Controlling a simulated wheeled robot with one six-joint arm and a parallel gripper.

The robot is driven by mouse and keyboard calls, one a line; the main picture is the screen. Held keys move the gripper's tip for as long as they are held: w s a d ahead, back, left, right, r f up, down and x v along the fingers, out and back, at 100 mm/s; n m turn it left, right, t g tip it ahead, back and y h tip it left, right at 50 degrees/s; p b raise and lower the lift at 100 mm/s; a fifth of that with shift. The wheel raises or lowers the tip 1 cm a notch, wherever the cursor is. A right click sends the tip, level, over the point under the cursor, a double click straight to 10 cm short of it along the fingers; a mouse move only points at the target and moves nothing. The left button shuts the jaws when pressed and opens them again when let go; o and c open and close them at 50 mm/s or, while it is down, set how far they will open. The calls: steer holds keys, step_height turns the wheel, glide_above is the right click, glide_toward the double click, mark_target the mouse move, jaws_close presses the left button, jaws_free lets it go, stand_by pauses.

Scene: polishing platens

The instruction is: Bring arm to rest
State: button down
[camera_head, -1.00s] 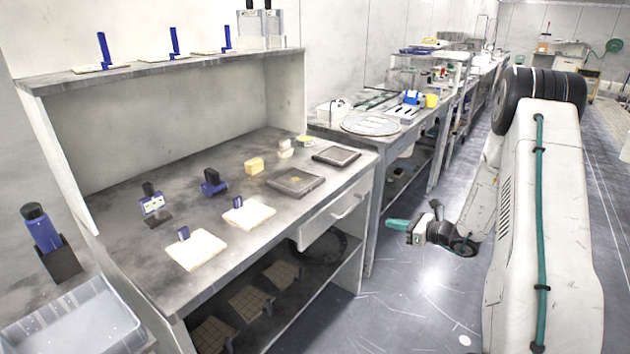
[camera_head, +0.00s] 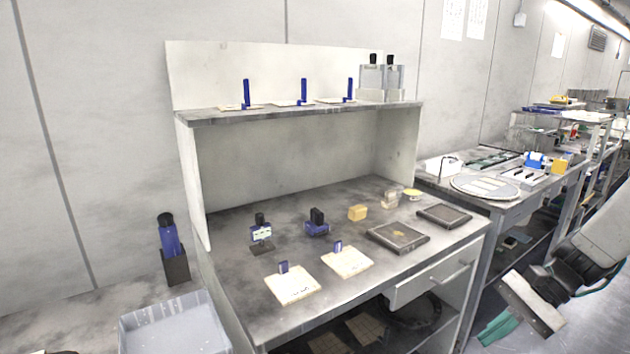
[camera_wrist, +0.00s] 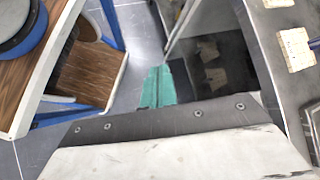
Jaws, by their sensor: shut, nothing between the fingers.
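My gripper (camera_head: 497,328) shows at the lower right of the head view, with teal fingers below a pale housing on my arm. It is shut and empty, in front of the workbench's right end and clear of it. In the wrist view the teal fingers (camera_wrist: 158,87) are together, with the grey floor around them. Nothing is between them.
A grey workbench (camera_head: 240,290) with pads, blocks and blue-handled tools stands in the middle. A grey bin (camera_head: 175,325) is at the lower left. A second bench (camera_head: 500,205) stands at right. A wooden-topped stand (camera_wrist: 25,80) is close by in the wrist view.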

steer(key=s+a+r+n+t+h, duration=0.1)
steer(key=s+r+n+h, duration=0.3)
steer(key=s, duration=0.4)
steer(key=s+a+r+n+t+h, duration=0.1)
steer(key=s+a+r+n+h, duration=0.3)
steer(key=s+r+n, duration=0.3)
step_height(320, 180, up, 2)
steer(key=shift+s+r+h, duration=0.1)
steer(key=shift+s+h, duration=0.25)
steer(key=shift+h, duration=0.15)
steer(key=shift+a, duration=0.1)
